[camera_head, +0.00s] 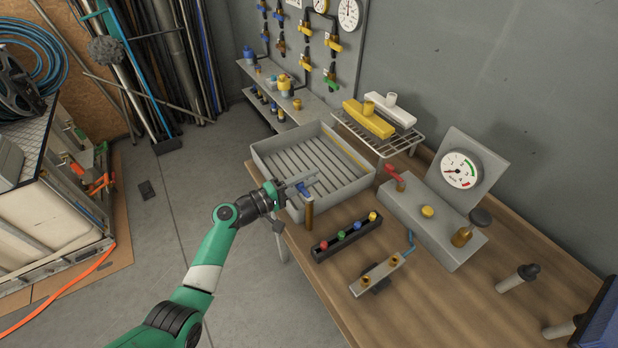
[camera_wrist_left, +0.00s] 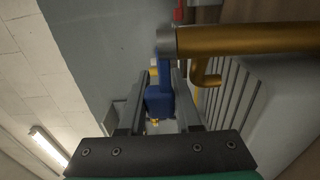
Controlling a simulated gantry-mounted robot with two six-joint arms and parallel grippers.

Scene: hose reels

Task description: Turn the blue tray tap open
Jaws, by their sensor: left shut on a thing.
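The grey slatted tray (camera_head: 345,192) sits on the near left part of the wooden bench. A brass tap (camera_head: 309,214) stands upright at its near edge, with a blue handle (camera_head: 305,191) on top. My left gripper (camera_head: 301,184) reaches in from the left and is shut on the blue handle. In the left wrist view the blue handle (camera_wrist_left: 158,100) lies between the two fingers, and the brass pipe (camera_wrist_left: 250,40) runs off to the right from a grey collar. The fingers partly hide the handle in the head view. My right gripper is not in view.
A dark rack with small coloured knobs (camera_head: 345,238) lies right of the tap. Farther right are a grey block with a red lever (camera_head: 395,176) and a dial gauge (camera_head: 460,170). A wire rack with yellow (camera_head: 368,118) and white blocks stands behind. Open floor lies left of the bench.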

